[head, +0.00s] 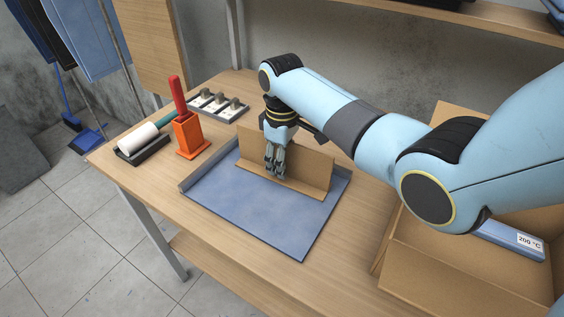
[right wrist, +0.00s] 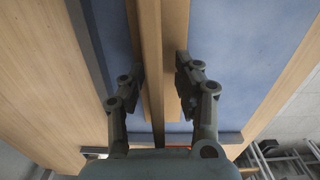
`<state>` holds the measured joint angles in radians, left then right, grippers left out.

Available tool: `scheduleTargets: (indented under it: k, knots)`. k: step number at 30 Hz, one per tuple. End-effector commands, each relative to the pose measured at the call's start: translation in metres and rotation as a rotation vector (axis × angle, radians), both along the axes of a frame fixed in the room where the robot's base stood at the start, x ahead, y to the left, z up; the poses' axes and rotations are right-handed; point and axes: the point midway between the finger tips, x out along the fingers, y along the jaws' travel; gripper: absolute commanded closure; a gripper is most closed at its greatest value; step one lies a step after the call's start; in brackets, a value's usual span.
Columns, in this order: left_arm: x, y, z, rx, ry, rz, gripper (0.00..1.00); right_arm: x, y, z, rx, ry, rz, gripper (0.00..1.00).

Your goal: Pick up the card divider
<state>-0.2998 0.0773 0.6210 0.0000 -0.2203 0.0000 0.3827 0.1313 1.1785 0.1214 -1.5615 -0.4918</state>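The card divider (head: 305,165) is a brown cardboard piece with an upright panel on a flat base. It stands in the blue tray (head: 250,215) on the wooden table. My right gripper (head: 275,172) points down at the divider, its fingers low beside the panel. In the right wrist view, the divider's panel (right wrist: 149,45) runs between the two fingers of my right gripper (right wrist: 160,82). The fingers are apart, with a visible gap on the right side of the panel. My left gripper is not in view.
Left of the tray stand an orange holder (head: 188,137) with a red-handled tool and a white roller (head: 138,139). A rack with metal knobs (head: 218,107) sits behind. A cardboard box (head: 450,265) with a blue item labelled 200 °C (head: 508,240) is at the right.

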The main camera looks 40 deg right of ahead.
Motion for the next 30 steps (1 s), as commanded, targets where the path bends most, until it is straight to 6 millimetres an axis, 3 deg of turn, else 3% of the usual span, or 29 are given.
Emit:
scheduleTargets:
  k: [1,7,23,26,30]
  knots:
    - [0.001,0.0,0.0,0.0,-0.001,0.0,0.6,0.0,0.0,0.0,0.0,0.0,0.0,0.75]
    - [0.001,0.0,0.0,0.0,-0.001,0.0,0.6,0.0,0.0,0.0,0.0,0.0,0.0,1.0]
    - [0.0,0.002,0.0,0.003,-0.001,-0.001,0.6,0.0,0.0,0.005,0.0,0.0,0.0,1.0]
    - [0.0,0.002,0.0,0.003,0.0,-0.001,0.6,0.001,0.0,0.016,0.0,-0.002,0.001,1.0]
    - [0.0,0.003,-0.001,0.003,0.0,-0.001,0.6,0.002,0.0,0.044,-0.001,-0.006,0.001,1.0]
